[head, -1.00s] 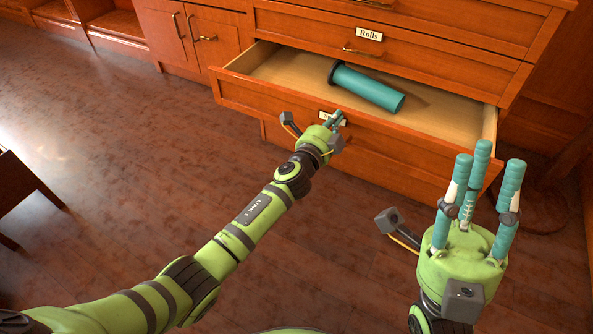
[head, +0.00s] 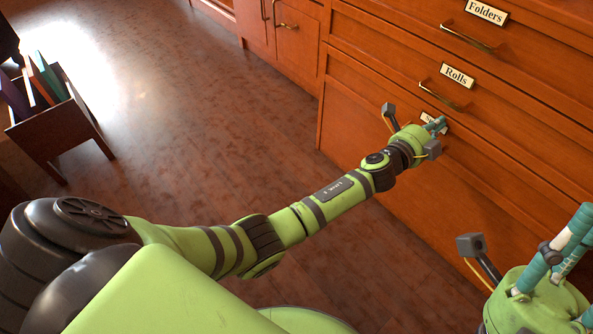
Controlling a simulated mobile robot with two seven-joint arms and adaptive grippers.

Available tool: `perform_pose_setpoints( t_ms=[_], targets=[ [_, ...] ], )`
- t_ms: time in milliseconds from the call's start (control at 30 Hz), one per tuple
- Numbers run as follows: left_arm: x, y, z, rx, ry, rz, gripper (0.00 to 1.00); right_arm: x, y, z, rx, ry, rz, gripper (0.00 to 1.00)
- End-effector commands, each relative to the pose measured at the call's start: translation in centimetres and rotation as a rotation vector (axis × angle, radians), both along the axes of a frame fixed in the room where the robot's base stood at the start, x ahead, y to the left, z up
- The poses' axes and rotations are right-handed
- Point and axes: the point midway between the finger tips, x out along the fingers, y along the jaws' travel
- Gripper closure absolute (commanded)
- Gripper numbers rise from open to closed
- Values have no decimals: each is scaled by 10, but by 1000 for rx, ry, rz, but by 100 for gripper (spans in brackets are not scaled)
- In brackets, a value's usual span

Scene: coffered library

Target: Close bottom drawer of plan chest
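The plan chest (head: 365,45) stands at the right with its drawer fronts facing me. Its bottom drawer (head: 355,112), below the one labelled Rolls, looks flush with the chest front, and its inside is out of sight. My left gripper (head: 437,125) is at this drawer's front, over its partly covered label. Its teal fingertips look close together, but the gripper hides the drawer's handle and any grip on it.
The drawers labelled Rolls (head: 456,76) and Folders (head: 486,12) are shut, with brass handles sticking out. A cabinet with doors (head: 285,45) stands left of the chest. A wooden book holder (head: 55,125) stands at the far left. The wooden floor between is clear.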

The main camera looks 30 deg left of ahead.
Motion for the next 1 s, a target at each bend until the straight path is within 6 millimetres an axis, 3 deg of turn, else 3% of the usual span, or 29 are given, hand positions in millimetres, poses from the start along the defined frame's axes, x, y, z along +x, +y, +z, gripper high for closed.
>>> perform_pose_setpoints(
  t_ms=[800,1000],
  targets=[
    [2,0,5,-2,-8,1,100,-1,0,0,-1,-1,-1,69],
    [1,10,5,-2,-6,0,100,3,2,3,-9,18,-6,69]
  ],
)
